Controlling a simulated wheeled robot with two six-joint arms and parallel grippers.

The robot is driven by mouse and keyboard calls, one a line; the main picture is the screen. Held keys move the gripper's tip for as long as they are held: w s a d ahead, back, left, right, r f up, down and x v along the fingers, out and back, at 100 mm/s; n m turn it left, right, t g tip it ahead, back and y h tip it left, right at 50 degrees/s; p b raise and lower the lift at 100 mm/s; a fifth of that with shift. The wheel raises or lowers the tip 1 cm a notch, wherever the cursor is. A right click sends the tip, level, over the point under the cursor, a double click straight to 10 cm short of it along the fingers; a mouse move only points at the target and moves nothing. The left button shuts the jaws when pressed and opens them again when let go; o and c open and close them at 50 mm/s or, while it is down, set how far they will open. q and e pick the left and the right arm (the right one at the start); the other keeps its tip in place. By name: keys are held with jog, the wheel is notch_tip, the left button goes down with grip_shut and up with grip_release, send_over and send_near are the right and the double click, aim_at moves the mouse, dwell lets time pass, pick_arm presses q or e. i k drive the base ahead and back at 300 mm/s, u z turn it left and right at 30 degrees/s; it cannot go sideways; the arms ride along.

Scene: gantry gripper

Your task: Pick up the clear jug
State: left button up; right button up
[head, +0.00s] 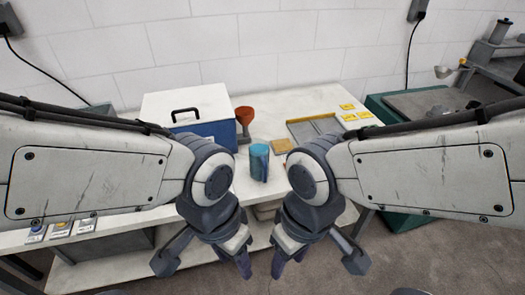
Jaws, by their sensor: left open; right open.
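A see-through blue-teal jug (259,163) stands upright on the white table (135,228), near the middle of the head view. No other clear jug shows. My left gripper (206,258) is open and empty, in front of the table edge, nearer to me and to the left of the jug. My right gripper (316,260) is open and empty, nearer to me and to the right of the jug. Neither gripper touches the jug. My two wrists flank the jug in the picture, and its full outline shows between them.
A blue cool box with a white lid (188,103) stands behind left. A tan block (282,146), a grey tray (312,127) and several yellow cards (350,117) lie behind right. Machinery (495,50) stands far right.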

aim_at(258, 149)
jog(key=i, duration=0.15)
jog(key=z, duration=1.8)
jog(key=i, duration=0.8)
jog(key=u, duration=2.85)
